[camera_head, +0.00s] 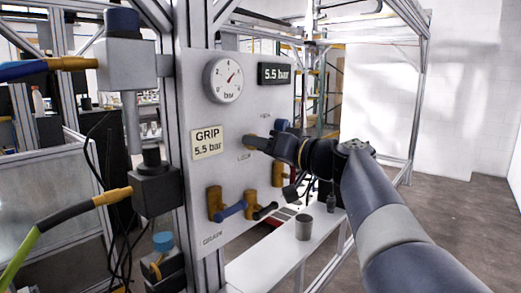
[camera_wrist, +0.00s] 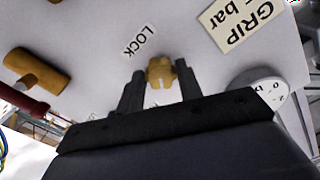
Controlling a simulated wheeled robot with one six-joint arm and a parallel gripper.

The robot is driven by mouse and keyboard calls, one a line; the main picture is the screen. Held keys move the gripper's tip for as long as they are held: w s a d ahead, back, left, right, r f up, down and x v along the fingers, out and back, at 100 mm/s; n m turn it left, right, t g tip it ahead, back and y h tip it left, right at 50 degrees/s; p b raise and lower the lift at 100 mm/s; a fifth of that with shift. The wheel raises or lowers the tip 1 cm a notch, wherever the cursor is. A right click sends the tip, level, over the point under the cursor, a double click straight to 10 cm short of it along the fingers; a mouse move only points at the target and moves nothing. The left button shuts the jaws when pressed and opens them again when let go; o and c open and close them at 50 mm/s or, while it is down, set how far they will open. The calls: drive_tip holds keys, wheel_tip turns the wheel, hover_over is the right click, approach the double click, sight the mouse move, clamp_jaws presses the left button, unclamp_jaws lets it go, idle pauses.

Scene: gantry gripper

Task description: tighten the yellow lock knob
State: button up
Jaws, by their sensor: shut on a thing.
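The yellow lock knob (camera_wrist: 160,72) sits on the light panel beside the LOCK label (camera_wrist: 138,42) in the wrist view. My gripper (camera_wrist: 160,88) has one dark finger on each side of the knob and is shut on it. The knob's turned angle is hard to judge.
A pressure gauge (camera_head: 223,80), a 5.5 bar display (camera_head: 274,73) and a GRIP 5.5 bar label (camera_head: 208,143) are on the panel. Brass valves with a blue handle (camera_head: 231,209) and a dark handle (camera_head: 265,211) sit below. A grey cup (camera_head: 304,227) stands on the bench (camera_head: 285,252).

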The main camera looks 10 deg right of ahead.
drive_tip(key=shift+r+m+p, duration=0.2)
drive_tip(key=shift+m+p, duration=7)
drive_tip(key=shift+m, duration=6.7)
drive_tip(key=shift+f+m, duration=0.1)
drive_tip(key=shift+m, duration=0.2)
drive_tip(key=o, duration=1)
drive_tip(key=shift+d, duration=0.1)
